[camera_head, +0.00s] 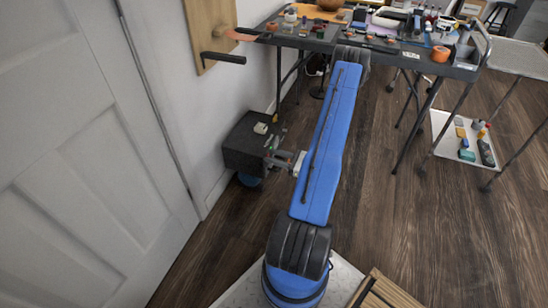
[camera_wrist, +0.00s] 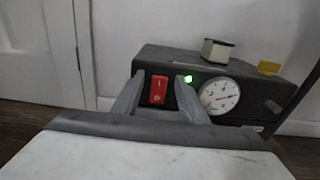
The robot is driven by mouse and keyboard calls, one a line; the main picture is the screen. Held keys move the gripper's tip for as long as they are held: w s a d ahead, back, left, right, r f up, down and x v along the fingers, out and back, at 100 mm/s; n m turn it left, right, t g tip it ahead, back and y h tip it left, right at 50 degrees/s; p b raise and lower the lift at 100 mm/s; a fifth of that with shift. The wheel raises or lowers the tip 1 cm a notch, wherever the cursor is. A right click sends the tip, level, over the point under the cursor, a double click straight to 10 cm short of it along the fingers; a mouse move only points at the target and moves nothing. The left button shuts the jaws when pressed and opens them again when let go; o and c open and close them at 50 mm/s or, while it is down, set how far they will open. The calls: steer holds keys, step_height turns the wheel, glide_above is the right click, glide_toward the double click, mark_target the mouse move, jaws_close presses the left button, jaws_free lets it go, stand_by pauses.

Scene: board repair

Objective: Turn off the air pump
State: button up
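The air pump is a dark box on the floor against the wall, seen in the head view (camera_head: 240,150) and in the wrist view (camera_wrist: 165,56). Its front has a red rocker switch (camera_wrist: 159,90), a lit green light (camera_wrist: 188,78) and a round white gauge (camera_wrist: 220,96) with a red needle. My gripper (camera_wrist: 160,76) is open and faces the pump front. Its two fingers stand either side of the red switch in the wrist view, and nothing is between them. I cannot tell whether they touch the pump. In the head view my gripper (camera_head: 272,152) is beside the pump's right side.
A small pale box (camera_wrist: 217,51) and a yellow tag (camera_wrist: 268,68) are on the pump. A dark hose rises at its right. A white door (camera_head: 80,150) is at the left. A cluttered workbench (camera_head: 400,50) stands behind. Wooden floor (camera_head: 400,220) is open at the right.

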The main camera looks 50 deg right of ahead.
steer(key=shift+c, duration=0.3)
jaws_close()
steer(key=shift+f, duration=0.15)
steer(key=shift+s+d+f+t+y, duration=0.1)
steer(key=shift+s+f+t+y, duration=0.1)
steer(key=shift+t+y, duration=0.4)
steer(key=shift+s+f+t+y, duration=0.1)
steer(key=shift+f+t+y, duration=0.1)
steer(key=shift+t, duration=0.7)
steer(key=shift+o, duration=0.3)
jaws_free()
